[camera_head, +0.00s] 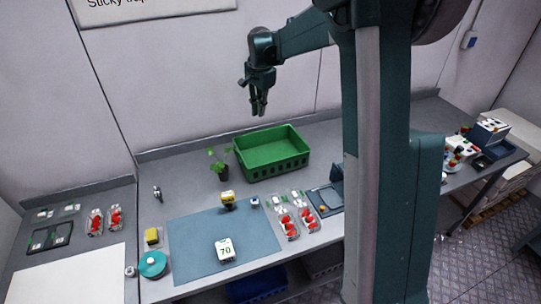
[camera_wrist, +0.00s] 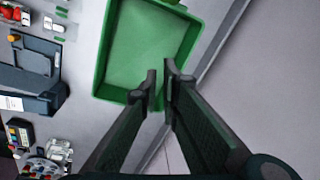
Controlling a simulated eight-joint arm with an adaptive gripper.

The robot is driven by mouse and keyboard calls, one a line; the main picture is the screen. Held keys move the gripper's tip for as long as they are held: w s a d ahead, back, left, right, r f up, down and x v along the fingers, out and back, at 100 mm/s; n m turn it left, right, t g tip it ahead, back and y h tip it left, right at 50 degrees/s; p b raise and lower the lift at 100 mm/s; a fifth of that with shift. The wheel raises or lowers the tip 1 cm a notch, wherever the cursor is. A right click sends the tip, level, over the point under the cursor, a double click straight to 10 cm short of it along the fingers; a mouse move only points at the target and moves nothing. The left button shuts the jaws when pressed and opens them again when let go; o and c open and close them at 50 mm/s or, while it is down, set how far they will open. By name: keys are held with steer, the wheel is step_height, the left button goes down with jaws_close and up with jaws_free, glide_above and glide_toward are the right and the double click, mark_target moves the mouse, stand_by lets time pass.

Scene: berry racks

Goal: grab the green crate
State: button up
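The green crate (camera_head: 282,172) is an open, empty rectangular bin with slotted sides, upright on the grey bench near the back wall. My gripper (camera_head: 259,110) hangs above the crate's far side, pointing down, with clear air between its tips and the rim. In the wrist view, the crate (camera_wrist: 101,62) fills the upper middle. There my gripper's fingertips (camera_wrist: 160,82) overlap the crate's lower right part in the picture. A narrow gap shows between the fingertips, and nothing is held.
A potted plant (camera_head: 223,172) stands close to the crate's left end. In front are a blue-grey mat (camera_head: 190,240), a yellow item (camera_head: 228,198) and berry punnets (camera_head: 289,224). The back wall (camera_head: 180,80) is close behind the crate. Bare bench lies left of the plant.

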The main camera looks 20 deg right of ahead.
mark_target(262, 132)
steer(key=w+d+f+m, duration=0.1)
steer(key=w+f, duration=0.2)
steer(key=f, duration=0.1)
steer(key=w+d+f+m+g, duration=0.1)
steer(key=w+d+f, duration=0.1)
steer(key=w+f, duration=0.2)
steer(key=w+d+f+m, duration=0.1)
steer(key=w+f+m, duration=0.1)
steer(key=f, duration=0.3)
steer(key=shift+w+d+f+g+p, duration=0.15)
steer(key=shift+w+g+p, duration=0.15)
steer(key=shift+w, duration=0.55)
steer(key=shift+f, duration=3.4)
steer(key=shift+f, duration=0.1)
steer(key=shift+s+f, duration=0.1)
steer(key=shift+f, duration=2.4)
jaws_close()
